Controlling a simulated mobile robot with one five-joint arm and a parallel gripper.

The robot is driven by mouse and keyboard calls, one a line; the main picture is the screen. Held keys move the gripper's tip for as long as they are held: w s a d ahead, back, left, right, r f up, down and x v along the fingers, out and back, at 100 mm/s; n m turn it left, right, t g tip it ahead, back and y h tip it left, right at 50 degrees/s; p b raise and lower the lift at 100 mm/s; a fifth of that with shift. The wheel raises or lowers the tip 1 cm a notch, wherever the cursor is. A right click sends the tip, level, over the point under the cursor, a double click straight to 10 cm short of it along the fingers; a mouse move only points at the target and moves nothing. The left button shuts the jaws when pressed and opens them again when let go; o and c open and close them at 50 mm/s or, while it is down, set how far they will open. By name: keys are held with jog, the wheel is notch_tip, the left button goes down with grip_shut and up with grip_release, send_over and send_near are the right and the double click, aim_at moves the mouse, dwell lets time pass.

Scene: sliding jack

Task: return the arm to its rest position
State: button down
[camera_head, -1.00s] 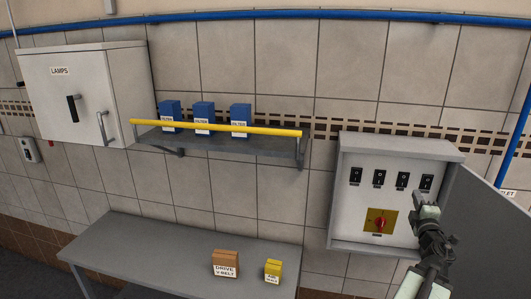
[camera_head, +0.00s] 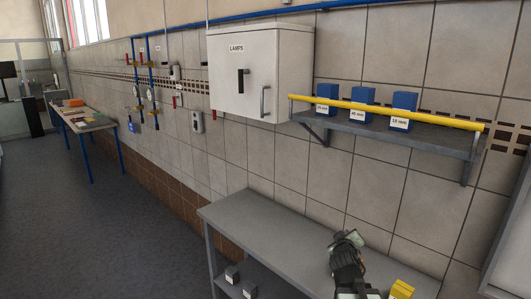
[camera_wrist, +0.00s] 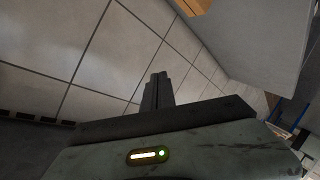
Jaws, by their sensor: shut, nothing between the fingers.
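My gripper (camera_head: 347,243) is at the lower right of the head view, in front of the grey bench (camera_head: 262,226). How high it is above the bench top is hard to tell. In the wrist view its two dark fingers (camera_wrist: 158,88) are together with nothing between them. They point toward the tiled wall. The gripper touches nothing that I can see. The lower part of my arm runs out of the bottom of the head view.
A yellow box (camera_head: 402,290) stands on the bench, right of my arm. Above are a shelf (camera_head: 400,135) with a yellow rail (camera_head: 385,112) and blue boxes, and a LAMPS cabinet (camera_head: 256,75). The floor (camera_head: 120,230) at left is clear.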

jog(key=s+a+f+m+g+y, duration=0.2)
jog(key=s+a+f+g, duration=0.3)
jog(key=a+f, duration=0.55)
jog(key=s+a+f+m+g+y, duration=0.1)
jog(key=s+a+f+g, duration=0.1)
jog(key=s, duration=0.5)
jog(key=s+a+f+m+g+y, duration=0.1)
jog(key=s+a+f+g+y, duration=0.1)
jog(key=s+f+g, duration=0.3)
jog(key=s+a+g, duration=0.1)
jog(key=s, duration=0.2)
jog(key=shift+s+m+b, duration=0.3)
